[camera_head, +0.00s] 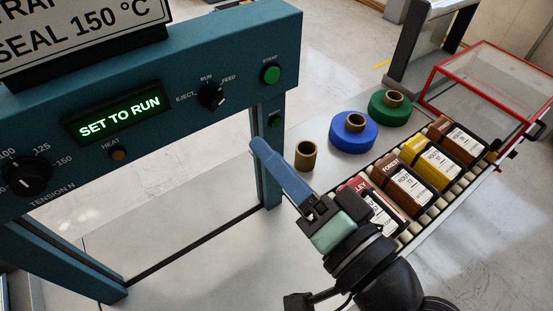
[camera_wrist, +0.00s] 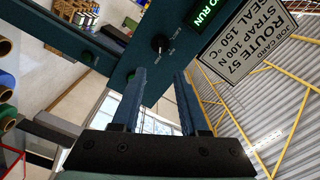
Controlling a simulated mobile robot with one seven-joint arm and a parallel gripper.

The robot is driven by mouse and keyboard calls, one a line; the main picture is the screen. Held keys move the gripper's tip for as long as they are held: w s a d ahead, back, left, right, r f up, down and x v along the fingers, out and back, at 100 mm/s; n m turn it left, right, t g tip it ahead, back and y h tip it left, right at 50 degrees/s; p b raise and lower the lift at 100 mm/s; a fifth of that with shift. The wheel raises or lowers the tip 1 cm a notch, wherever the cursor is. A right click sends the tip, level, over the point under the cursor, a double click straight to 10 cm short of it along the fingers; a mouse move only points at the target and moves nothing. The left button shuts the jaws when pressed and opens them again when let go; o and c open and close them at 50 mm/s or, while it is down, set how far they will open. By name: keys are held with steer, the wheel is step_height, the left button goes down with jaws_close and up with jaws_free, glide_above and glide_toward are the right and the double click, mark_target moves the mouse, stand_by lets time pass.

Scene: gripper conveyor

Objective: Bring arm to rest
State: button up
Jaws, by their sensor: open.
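My gripper (camera_head: 268,158) is raised in front of the teal machine frame (camera_head: 200,75) in the head view, its blue fingers pointing up and left. In the wrist view my gripper (camera_wrist: 160,75) shows two fingers apart with nothing between them. It is open and empty. My wrist hides part of the near end of the roller conveyor (camera_head: 408,238). The panel display (camera_head: 118,116) reads SET TO RUN, and a selector knob (camera_head: 211,96) and a green start button (camera_head: 271,74) sit to its right.
Several strapped packs, including a yellow one (camera_head: 433,163), lie on the conveyor. Blue (camera_head: 340,138) and green (camera_head: 378,110) reels and a brown core (camera_head: 306,155) stand beside it. A red-edged clear guard (camera_head: 432,83) is at the far end. Bare table (camera_head: 210,185) lies under the frame.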

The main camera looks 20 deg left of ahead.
stand_by(0.3)
steer(key=w+d+r+t+h, duration=0.3)
steer(key=w+r+t+h, duration=0.15)
steer(key=r, duration=0.25)
steer(key=w+d+r+t+h, duration=0.3)
steer(key=w+r+t, duration=0.2)
steer(key=r, duration=0.3)
steer(key=s+d+r+t+h, duration=0.2)
steer(key=s+r+t+h, duration=0.1)
steer(key=r, duration=0.6)
steer(key=s+d+r+t+h, duration=0.3)
steer(key=s+r+t+h, duration=0.1)
steer(key=r, duration=0.5)
steer(key=shift+s+d+t+h, duration=0.15)
steer(key=shift+t+h, duration=0.4)
steer(key=shift+t, duration=0.4)
steer(key=shift+f, duration=0.1)
